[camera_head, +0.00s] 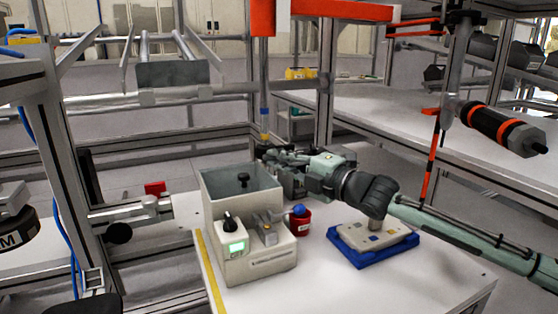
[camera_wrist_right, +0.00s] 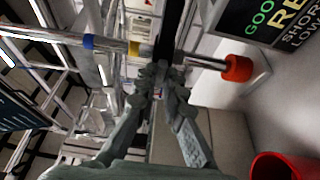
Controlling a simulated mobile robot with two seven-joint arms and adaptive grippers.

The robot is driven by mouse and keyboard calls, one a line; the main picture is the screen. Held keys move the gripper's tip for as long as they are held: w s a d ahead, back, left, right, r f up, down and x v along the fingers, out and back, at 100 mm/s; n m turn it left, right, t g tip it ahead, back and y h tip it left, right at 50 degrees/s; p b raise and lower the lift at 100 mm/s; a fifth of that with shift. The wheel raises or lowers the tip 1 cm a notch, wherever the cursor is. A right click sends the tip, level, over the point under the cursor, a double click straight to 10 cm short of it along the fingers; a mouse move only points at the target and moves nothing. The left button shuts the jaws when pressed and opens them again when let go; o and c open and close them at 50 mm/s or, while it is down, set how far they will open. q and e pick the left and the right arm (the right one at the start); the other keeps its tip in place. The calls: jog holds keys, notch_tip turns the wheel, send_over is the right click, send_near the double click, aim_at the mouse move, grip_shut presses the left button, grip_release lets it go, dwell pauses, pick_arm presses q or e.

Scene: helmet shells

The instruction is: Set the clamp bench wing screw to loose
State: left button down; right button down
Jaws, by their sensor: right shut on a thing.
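My right gripper (camera_head: 272,156) reaches in from the right, past the back of the grey box, to the foot of an upright metal rod (camera_head: 264,92) with a blue and a yellow band. In the right wrist view the gripper's fingertips (camera_wrist_right: 160,74) are close together at this rod (camera_wrist_right: 108,45), which runs across the picture. They are shut on a small part there, apparently the wing screw, mostly hidden between the fingers. Its setting cannot be read. A red-orange cap (camera_wrist_right: 238,68) ends the rod. My left gripper is not in view.
The open grey box (camera_head: 246,262) with a green display stands on the white table (camera_head: 340,285). Beside it are a red cup (camera_head: 302,226) and a blue tray (camera_head: 372,257). The red cup (camera_wrist_right: 280,168) shows close in the right wrist view. A dark sign (camera_wrist_right: 275,22) is near the cap.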

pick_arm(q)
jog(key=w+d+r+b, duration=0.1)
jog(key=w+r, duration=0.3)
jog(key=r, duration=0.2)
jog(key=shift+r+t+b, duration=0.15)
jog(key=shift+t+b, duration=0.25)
pick_arm(e)
jog(key=shift+a+f+m+t+y, duration=0.15)
jog(key=shift+m+t, duration=0.25)
jog(key=shift+m, duration=0.7)
jog(key=shift+d+f+m+t+y, duration=0.1)
jog(key=shift+m+t, duration=0.3)
jog(key=shift+m, duration=0.7)
jog(key=shift+a+f+m+t+y, duration=0.15)
jog(key=shift+m+t, duration=0.25)
jog(key=shift+m, duration=0.7)
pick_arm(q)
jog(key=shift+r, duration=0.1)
pick_arm(e)
jog(key=shift+d+r, duration=0.1)
jog(key=shift+d, duration=0.05)
jog(key=c, duration=1.6)
grip_release()
